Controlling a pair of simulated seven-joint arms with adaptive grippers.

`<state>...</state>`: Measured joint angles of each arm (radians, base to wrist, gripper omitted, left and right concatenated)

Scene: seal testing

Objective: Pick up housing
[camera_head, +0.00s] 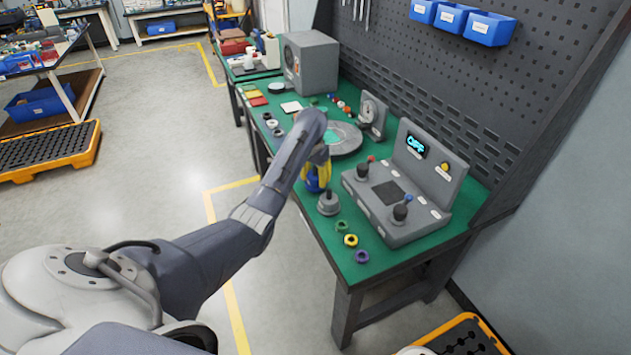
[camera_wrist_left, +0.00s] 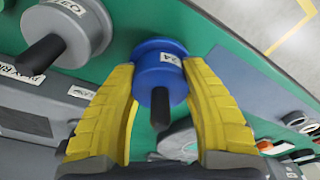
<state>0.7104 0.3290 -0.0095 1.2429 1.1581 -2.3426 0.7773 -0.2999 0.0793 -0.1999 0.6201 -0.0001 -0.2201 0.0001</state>
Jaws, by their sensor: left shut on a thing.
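A blue round housing (camera_wrist_left: 160,62) with a white label and a black shaft sits between the yellow fingers of my left gripper (camera_wrist_left: 161,80), which is shut on it. In the head view the blue housing (camera_head: 312,183) shows below the yellow fingers of my left gripper (camera_head: 317,172), near the front edge of the green table. My arm hides part of it there. I cannot tell whether it touches the table. A grey housing (camera_head: 328,203) with a shaft stands just beside it and shows in the left wrist view (camera_wrist_left: 68,30). My right gripper is not in view.
A grey control box (camera_head: 400,200) with joysticks and an "OFF" display stands to the right on the green table (camera_head: 377,254). Several coloured rings lie near the front edge. A round grey plate (camera_head: 347,139) and a gauge (camera_head: 372,115) stand behind. A pegboard (camera_head: 430,90) backs the table.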

